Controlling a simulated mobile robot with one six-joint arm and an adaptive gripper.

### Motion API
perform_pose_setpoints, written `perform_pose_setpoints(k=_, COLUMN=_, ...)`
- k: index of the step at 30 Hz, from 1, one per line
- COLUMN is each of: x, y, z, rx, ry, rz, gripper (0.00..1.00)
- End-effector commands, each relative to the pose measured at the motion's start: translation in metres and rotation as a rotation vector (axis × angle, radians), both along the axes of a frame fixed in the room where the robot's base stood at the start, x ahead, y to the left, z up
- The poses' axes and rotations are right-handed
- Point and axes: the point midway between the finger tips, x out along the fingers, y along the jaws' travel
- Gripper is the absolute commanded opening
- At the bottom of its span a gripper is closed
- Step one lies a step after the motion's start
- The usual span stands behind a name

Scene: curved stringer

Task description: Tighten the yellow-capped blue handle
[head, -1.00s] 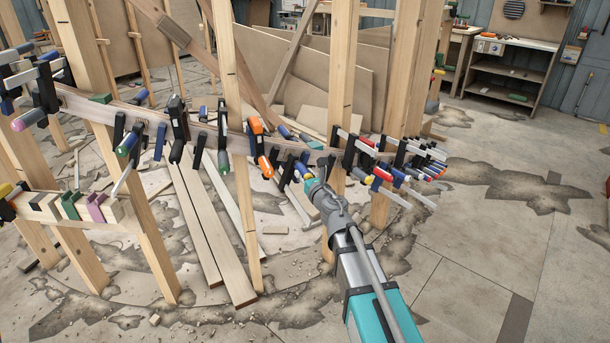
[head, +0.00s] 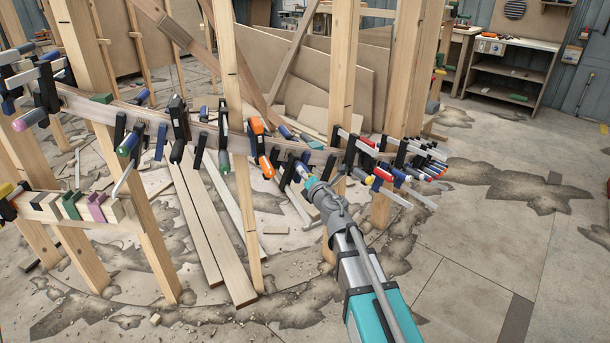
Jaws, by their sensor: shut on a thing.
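A blue clamp handle (head: 303,171) hangs below the curved wooden stringer (head: 213,134), near the middle of the view. My gripper (head: 311,182), with teal fingers, comes up from the lower right and is shut on the lower end of this handle. The fingers cover that end, so I cannot see whether its cap is yellow. A small yellow end (head: 369,181) shows on another clamp handle to the right, apart from my gripper.
Several clamps line the stringer, including an orange one (head: 260,146) left of my gripper and a red-handled one (head: 382,174) to the right. Upright wooden posts (head: 341,80) stand close by. Loose planks (head: 215,235) lie on the floor. Open floor (head: 480,250) is at right.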

Motion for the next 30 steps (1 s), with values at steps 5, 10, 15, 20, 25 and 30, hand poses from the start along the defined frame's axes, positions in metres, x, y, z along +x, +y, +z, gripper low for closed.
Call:
perform_pose_setpoints(k=5, x=0.0003, y=-0.0008, z=0.0002, rx=0.147, ry=0.077, rz=-0.004, gripper=0.00)
perform_pose_setpoints(k=10, x=0.0005, y=-0.0009, z=0.0004, rx=0.290, ry=0.152, rz=-0.004, gripper=0.00)
perform_pose_setpoints(k=15, x=0.0005, y=-0.0010, z=0.0007, rx=0.434, ry=0.226, rz=-0.004, gripper=0.00)
perform_pose_setpoints(k=20, x=0.0005, y=-0.0010, z=0.0008, rx=0.569, ry=0.296, rz=-0.004, gripper=0.00)
perform_pose_setpoints(k=25, x=0.0006, y=-0.0011, z=0.0010, rx=0.711, ry=0.371, rz=-0.004, gripper=0.00)
perform_pose_setpoints(k=30, x=0.0006, y=-0.0012, z=0.0012, rx=0.854, ry=0.445, rz=-0.004, gripper=0.00)
